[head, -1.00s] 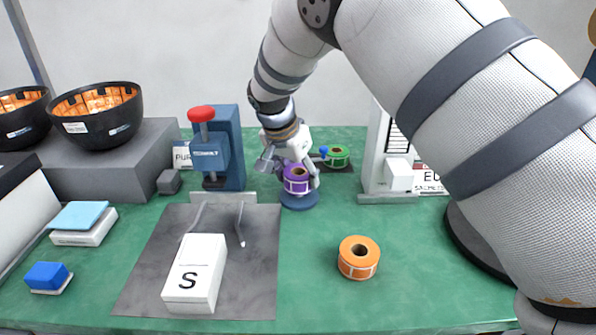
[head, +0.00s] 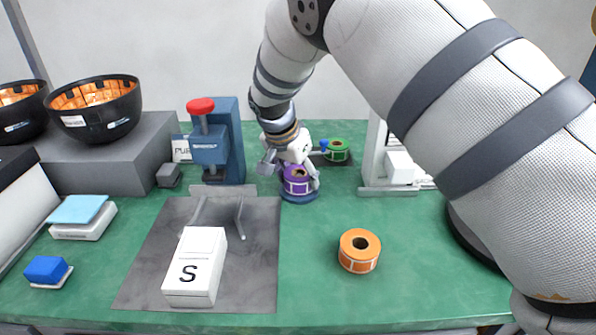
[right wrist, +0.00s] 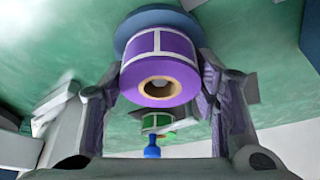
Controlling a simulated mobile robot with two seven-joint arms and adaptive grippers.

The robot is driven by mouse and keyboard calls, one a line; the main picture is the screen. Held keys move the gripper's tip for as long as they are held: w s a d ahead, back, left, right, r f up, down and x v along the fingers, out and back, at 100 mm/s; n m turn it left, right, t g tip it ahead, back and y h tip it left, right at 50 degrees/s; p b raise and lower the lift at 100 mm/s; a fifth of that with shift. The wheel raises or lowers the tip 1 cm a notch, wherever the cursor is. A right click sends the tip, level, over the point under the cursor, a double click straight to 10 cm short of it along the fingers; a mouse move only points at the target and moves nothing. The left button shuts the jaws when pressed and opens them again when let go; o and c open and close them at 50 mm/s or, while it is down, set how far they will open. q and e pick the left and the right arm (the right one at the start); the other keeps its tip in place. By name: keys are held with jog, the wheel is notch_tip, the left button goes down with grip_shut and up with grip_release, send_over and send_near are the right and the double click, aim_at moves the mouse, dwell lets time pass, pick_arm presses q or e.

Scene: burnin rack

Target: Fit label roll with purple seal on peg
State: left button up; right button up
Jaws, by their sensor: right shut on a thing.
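The purple label roll (head: 297,181), with white lines on its side and a tan core, is in my right gripper (head: 289,180). The right gripper is shut on its sides, one finger on each side, as the right wrist view shows with the roll (right wrist: 160,70) between the fingers. A round blue base (head: 299,198) is directly under the roll; it also shows behind the roll in the right wrist view (right wrist: 128,30). I cannot make out a peg for certain; a pale spot shows inside the core. Whether the roll touches the base is unclear. My left gripper is not in view.
A green roll (head: 337,151) and a small blue knob (head: 323,145) are close behind the gripper. An orange roll (head: 345,252) stands in front, with clear green table around it. A blue press (head: 212,150) is to the left, a white stand (head: 375,160) to the right.

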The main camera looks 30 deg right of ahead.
jog(key=o, duration=1.3)
jog(key=shift+c, duration=0.2)
jog(key=v, duration=1.2)
jog(key=shift+s+f, duration=0.1)
